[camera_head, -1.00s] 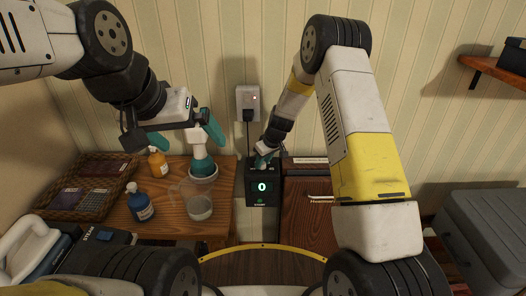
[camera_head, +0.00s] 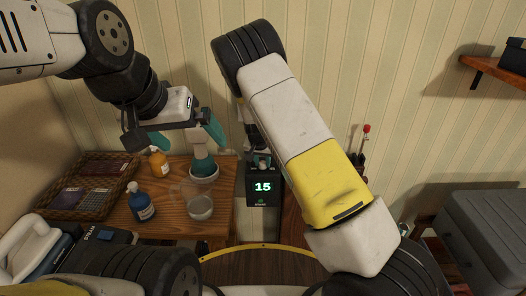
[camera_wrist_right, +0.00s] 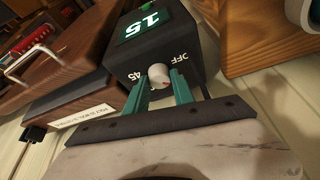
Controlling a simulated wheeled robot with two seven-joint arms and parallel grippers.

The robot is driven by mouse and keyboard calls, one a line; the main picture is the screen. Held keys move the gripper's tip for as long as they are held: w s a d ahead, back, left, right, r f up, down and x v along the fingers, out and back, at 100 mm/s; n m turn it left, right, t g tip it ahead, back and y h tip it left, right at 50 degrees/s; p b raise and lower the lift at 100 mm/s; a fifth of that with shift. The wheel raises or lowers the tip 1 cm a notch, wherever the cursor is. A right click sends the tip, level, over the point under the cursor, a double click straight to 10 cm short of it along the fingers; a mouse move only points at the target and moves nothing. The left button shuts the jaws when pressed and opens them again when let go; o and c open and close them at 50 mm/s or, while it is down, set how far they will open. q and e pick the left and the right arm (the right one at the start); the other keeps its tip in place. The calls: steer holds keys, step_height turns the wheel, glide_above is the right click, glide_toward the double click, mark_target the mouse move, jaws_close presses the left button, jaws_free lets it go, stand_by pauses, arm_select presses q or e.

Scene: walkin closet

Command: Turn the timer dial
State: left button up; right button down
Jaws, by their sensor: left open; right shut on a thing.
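The black timer box (camera_head: 264,189) stands between the wooden table and a dark wooden cabinet, with a lit display that reads 15. In the right wrist view the timer (camera_wrist_right: 185,40) shows its white round dial (camera_wrist_right: 159,76), with the marks "OFF" and "45" beside it. My right gripper (camera_wrist_right: 160,85) has its teal fingers on either side of the dial and is shut on it. In the head view my right arm hides most of that gripper. My left gripper (camera_head: 180,137) is open and empty above the table, with its teal fingers apart.
The wooden table (camera_head: 180,215) holds a blue bottle (camera_head: 140,202), an orange bottle (camera_head: 158,162), a clear jug (camera_head: 199,206) and a wicker tray (camera_head: 75,212). A grey case (camera_head: 490,225) stands at right. A wall shelf (camera_head: 490,72) is at upper right.

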steer(key=shift+a+m+h, duration=0.1)
steer(key=shift+m+h, duration=0.4)
steer(key=shift+m, duration=0.7)
steer(key=shift+g, duration=0.3)
steer(key=c, duration=1.1)
jaws_free()
steer(key=v, duration=0.7)
steer(key=shift+s+r, duration=0.2)
steer(key=shift+r, duration=0.1)
